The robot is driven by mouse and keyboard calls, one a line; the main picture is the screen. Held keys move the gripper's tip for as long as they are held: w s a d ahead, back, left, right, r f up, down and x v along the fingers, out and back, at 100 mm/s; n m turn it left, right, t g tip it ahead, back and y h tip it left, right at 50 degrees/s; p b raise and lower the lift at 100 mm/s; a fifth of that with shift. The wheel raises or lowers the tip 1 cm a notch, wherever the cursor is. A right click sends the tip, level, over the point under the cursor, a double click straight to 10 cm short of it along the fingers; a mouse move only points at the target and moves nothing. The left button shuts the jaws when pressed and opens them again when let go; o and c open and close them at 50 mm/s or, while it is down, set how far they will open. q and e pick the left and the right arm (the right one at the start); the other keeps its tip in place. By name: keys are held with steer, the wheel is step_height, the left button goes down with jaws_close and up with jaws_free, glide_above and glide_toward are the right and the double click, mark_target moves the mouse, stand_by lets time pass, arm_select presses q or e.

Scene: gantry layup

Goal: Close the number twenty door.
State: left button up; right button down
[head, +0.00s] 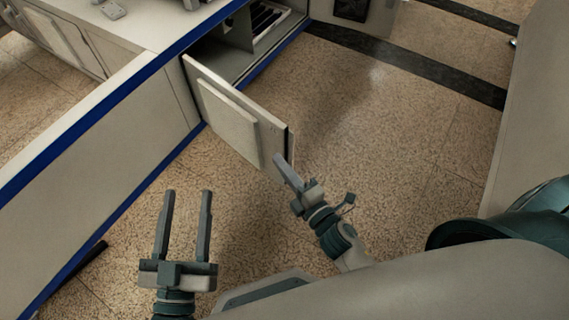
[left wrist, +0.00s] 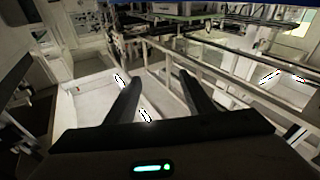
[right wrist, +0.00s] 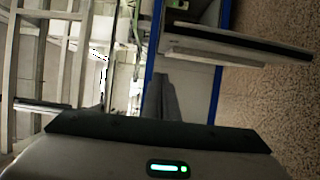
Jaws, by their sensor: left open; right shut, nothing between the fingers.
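A pale cabinet door (head: 232,118) with a raised panel stands swung open from the blue-trimmed cabinet. No number is legible on it, so I cannot tell whether it is door twenty. It also shows at the upper right of the right wrist view (right wrist: 240,45). My right gripper (head: 281,160) is shut and empty, close to the door's free lower corner; I cannot tell whether it touches. Its closed fingers show in the right wrist view (right wrist: 162,82). My left gripper (head: 187,193) is open and empty, left of and nearer than the door. Its spread fingers show in the left wrist view (left wrist: 158,80).
The cabinet opening (head: 235,60) behind the door is dark inside. Another pale panel (head: 352,15) with a dark patch stands beyond it. A long blue-edged pale wall (head: 100,160) runs along the left. The speckled floor (head: 370,130) right of the door is clear.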

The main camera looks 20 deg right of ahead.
mark_target(277, 135)
arm_select(q)
steer(key=shift+s+d+r+t, duration=0.1)
steer(key=shift+s+r+t, duration=0.1)
steer(key=shift+r+t, duration=0.25)
steer(key=shift+s+r+t, duration=0.15)
steer(key=shift+r+t, duration=0.1)
steer(key=shift+r, duration=0.25)
arm_select(e)
steer(key=shift+w+d, duration=0.3)
steer(key=shift+w, duration=1.3)
steer(key=shift+w+d, duration=0.25)
steer(key=shift+w, duration=1.3)
steer(key=shift+w+d, duration=0.3)
steer(key=shift+w, duration=1.3)
arm_select(q)
steer(key=shift+b, duration=0.3)
arm_select(e)
steer(key=shift+d, duration=0.1)
